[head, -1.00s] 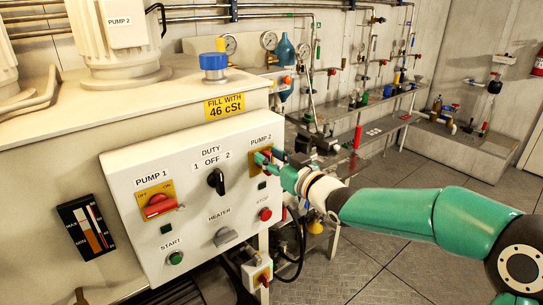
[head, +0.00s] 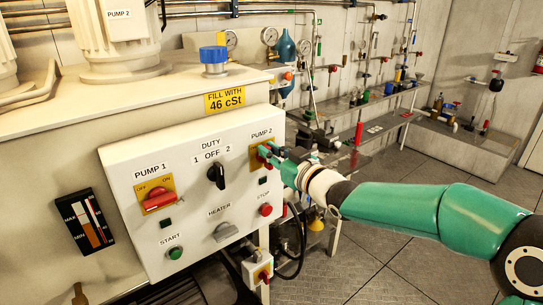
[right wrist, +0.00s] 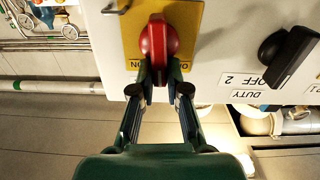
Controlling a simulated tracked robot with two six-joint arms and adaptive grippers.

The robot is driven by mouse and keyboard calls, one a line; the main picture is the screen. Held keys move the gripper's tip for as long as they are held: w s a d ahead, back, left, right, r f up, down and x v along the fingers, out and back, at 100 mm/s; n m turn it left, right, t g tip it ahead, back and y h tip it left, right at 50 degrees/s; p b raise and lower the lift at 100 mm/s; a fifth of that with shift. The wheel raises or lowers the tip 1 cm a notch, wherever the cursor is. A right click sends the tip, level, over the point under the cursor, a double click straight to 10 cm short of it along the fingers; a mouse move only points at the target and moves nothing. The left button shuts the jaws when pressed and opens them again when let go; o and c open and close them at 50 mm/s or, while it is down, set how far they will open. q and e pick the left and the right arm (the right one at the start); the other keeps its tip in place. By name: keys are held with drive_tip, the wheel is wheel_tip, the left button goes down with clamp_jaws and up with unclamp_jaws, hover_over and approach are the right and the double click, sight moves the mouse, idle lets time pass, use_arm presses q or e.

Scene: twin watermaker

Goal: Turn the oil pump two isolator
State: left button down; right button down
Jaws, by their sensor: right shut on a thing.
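The pump two isolator is a red rotary handle on a yellow plate (head: 254,161) under the PUMP 2 label, at the upper right of the white control panel (head: 190,240). My right gripper (head: 266,153) is at this handle and largely hides it in the head view. In the right wrist view the red handle (right wrist: 158,42) stands about upright in the picture on its yellow plate (right wrist: 188,18). The fingers of my right gripper (right wrist: 160,82) are closed on its near end. The plate's ON and OFF lettering is partly hidden. My left gripper is not in view.
The PUMP 1 isolator (head: 158,201), the black DUTY switch (head: 217,175), the HEATER switch (head: 226,231), the green START button (head: 175,253) and the red STOP button (head: 265,210) share the panel. A small switch box (head: 258,270) hangs below. Open floor lies right.

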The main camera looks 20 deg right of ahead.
sight(253, 159)
drive_tip(key=n+b, duration=0.2)
drive_tip(key=b, duration=0.1)
drive_tip(key=a+f+n+b, duration=0.1)
drive_tip(key=n+b, duration=0.5)
drive_tip(key=shift+s+a+f, duration=0.15)
drive_tip(key=shift+s+a, duration=0.15)
drive_tip(key=n+b, duration=0.2)
drive_tip(key=n, duration=0.1)
drive_tip(key=f+n+b, duration=0.1)
drive_tip(key=shift+a+n+b, duration=0.3)
drive_tip(key=shift+n+b, duration=0.05)
drive_tip(key=shift+n, duration=0.05)
drive_tip(key=shift+a+f+n+b, duration=0.1)
drive_tip(key=shift+f+n+b, duration=0.3)
drive_tip(key=shift+n, duration=0.65)
drive_tip(key=shift+f+n+b, duration=0.1)
drive_tip(key=shift+n+b, duration=0.5)
drive_tip(key=shift+n, duration=0.45)
drive_tip(key=c, duration=1.2)
unclamp_jaws()
drive_tip(key=shift+s+r, duration=0.1)
drive_tip(key=shift+o, duration=0.2)
drive_tip(key=shift+r, duration=0.1)
drive_tip(key=v, duration=1.2)
